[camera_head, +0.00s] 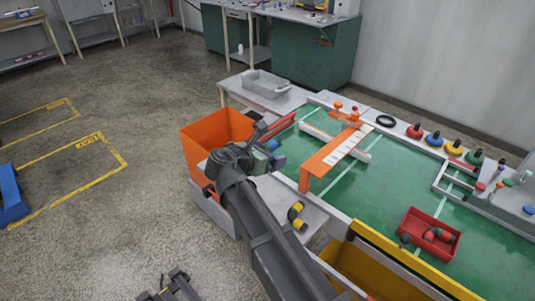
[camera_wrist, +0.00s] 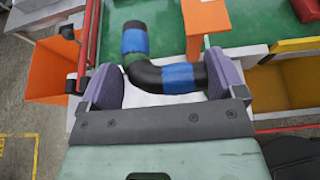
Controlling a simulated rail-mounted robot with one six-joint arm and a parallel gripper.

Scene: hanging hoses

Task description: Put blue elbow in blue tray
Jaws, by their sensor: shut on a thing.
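The blue elbow (camera_wrist: 180,78) is a black bent pipe piece with blue bands at both ends. My gripper (camera_wrist: 164,84) is shut on it, with its purple pads at either side of the elbow's lower leg. The other leg points up and away in the wrist view. In the head view my gripper (camera_head: 266,150) is above the left end of the green table, and a blue end of the elbow (camera_head: 278,161) shows beside it; the rest is hidden. I cannot make out a blue tray in either view.
An orange bin (camera_head: 206,142) stands left of my gripper and a yellow bin (camera_head: 372,272) at the front. A yellow-banded elbow (camera_head: 297,215) lies on the near ledge. A red tray (camera_head: 412,222) holds dark parts. An orange bridge (camera_head: 325,160) stands on the table.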

